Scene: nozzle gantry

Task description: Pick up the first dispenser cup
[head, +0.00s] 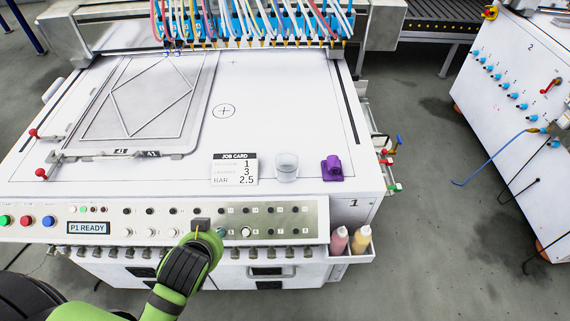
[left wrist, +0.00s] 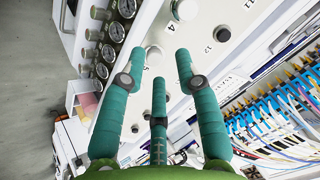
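A small clear cup (head: 286,166) stands upright on the white table near its front edge, just right of the job card. Whether it is the first dispenser cup cannot be told from a label. My left gripper (head: 207,231) is in front of the table, over the control panel, left of and nearer than the cup, and apart from it. In the left wrist view the teal fingers of my left gripper (left wrist: 167,66) are spread with nothing between them, facing the numbered panel. The cup is not seen there. My right gripper is not in view.
A purple block-like part (head: 332,168) stands right of the cup. The job card (head: 234,169) lies left of it. A holder with pink (head: 339,240) and yellow (head: 361,239) bottles hangs at the front right corner. Nozzles with hoses (head: 250,25) line the back. The table centre is clear.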

